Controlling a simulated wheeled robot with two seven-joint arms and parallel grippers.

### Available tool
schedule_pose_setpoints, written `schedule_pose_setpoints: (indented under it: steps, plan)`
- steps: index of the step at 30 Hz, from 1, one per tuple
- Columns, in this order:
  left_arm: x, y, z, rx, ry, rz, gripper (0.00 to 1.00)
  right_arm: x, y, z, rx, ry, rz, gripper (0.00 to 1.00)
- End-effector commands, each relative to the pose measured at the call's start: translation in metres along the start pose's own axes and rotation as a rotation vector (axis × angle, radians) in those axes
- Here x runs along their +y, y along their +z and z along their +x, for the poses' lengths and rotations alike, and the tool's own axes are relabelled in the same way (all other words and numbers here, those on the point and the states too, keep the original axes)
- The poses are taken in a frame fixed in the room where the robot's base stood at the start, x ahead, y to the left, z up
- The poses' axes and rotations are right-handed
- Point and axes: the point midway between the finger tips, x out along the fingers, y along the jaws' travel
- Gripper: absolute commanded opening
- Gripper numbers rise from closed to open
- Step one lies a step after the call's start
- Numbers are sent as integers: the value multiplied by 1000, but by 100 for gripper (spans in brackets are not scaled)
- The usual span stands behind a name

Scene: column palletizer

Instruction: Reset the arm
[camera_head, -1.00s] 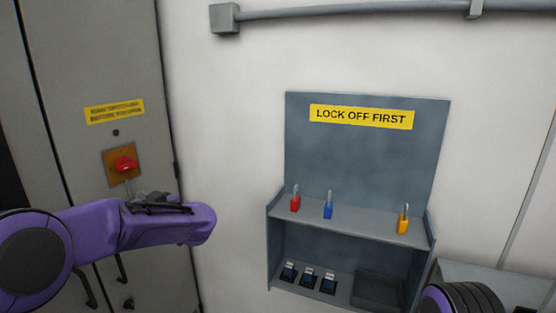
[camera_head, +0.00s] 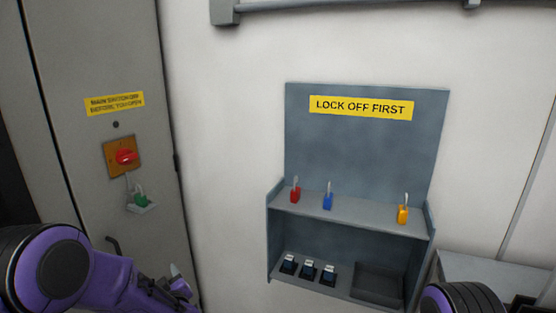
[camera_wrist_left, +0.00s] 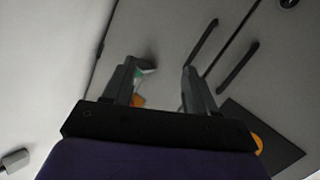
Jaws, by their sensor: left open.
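My left gripper (camera_head: 176,283) is low in the head view, in front of the grey cabinet and below the red switch. It is mostly edge-on there. In the left wrist view my left gripper (camera_wrist_left: 160,88) shows two dark fingers set apart, with nothing held between them. A green padlock (camera_head: 141,200) sits on a small pale holder under the red rotary switch (camera_head: 126,157), clear of the gripper. A green and white piece (camera_wrist_left: 143,71) shows beside the left finger in the wrist view, partly hidden. My right gripper is out of view.
The grey cabinet (camera_head: 95,60) stands at left with a dark handle (camera_head: 113,245). A lock-off board (camera_head: 365,155) on the wall has a shelf with red (camera_head: 295,194), blue (camera_head: 328,200) and yellow (camera_head: 403,214) padlocks. Bare wall lies between cabinet and board.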

Motion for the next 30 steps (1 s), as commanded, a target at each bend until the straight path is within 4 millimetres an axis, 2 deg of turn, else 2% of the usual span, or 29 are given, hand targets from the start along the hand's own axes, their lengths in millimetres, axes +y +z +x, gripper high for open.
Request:
schedule_pose_setpoints:
  steps: [1,3,5,6,8,9,12,15,18,19,22,30]
  plan:
    - [-26,44,-12,-86,9,21,57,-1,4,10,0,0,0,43]
    - [-61,95,-34,-212,14,40,57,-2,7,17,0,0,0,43]
    - [-92,134,-57,-320,7,60,57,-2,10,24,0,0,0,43]
    - [-115,158,-74,-392,-5,74,57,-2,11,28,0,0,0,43]
    - [-149,191,-103,-500,-28,100,57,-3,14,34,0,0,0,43]
    - [-173,210,-124,-573,-48,122,57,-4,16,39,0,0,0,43]
    - [-232,249,-178,-742,-106,191,57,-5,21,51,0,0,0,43]
    - [-282,272,-226,-874,-157,276,57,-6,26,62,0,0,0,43]
    - [-317,286,-255,-943,-209,330,57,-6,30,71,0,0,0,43]
    - [-323,290,-259,-954,-218,339,57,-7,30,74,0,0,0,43]
    - [-332,295,-267,-975,-232,352,57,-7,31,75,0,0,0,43]
    - [-332,294,-267,-974,-232,353,57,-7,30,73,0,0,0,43]
